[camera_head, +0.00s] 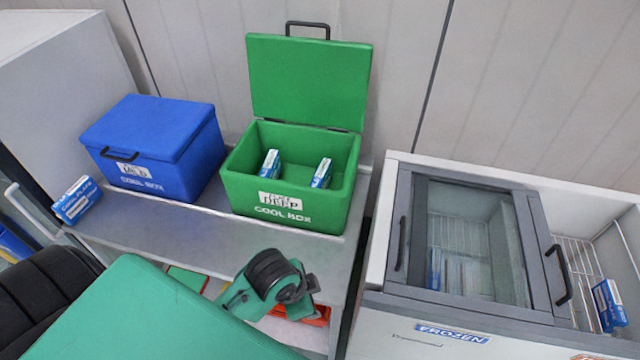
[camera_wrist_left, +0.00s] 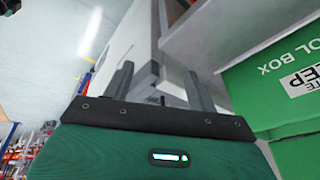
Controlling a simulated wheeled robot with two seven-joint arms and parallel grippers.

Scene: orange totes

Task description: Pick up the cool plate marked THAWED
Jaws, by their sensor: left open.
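A blue-and-white cool plate (camera_head: 75,200) stands tilted at the left front edge of the grey bench top. Two more cool plates, one on the left (camera_head: 270,164) and one on the right (camera_head: 321,173), stand inside the open green cool box. Another cool plate (camera_head: 609,305) is in the freezer's right part. I cannot read THAWED on any of them. My left gripper (camera_wrist_left: 157,85) is open and empty in the left wrist view, with its two dark fingers apart. My right gripper is not seen.
A closed blue cool box (camera_head: 155,145) stands left of the green cool box (camera_head: 285,205), whose lid is up. The freezer (camera_head: 420,335) with sliding glass lids stands at right, with more plates inside. A green box (camera_wrist_left: 285,85) is close at right in the left wrist view.

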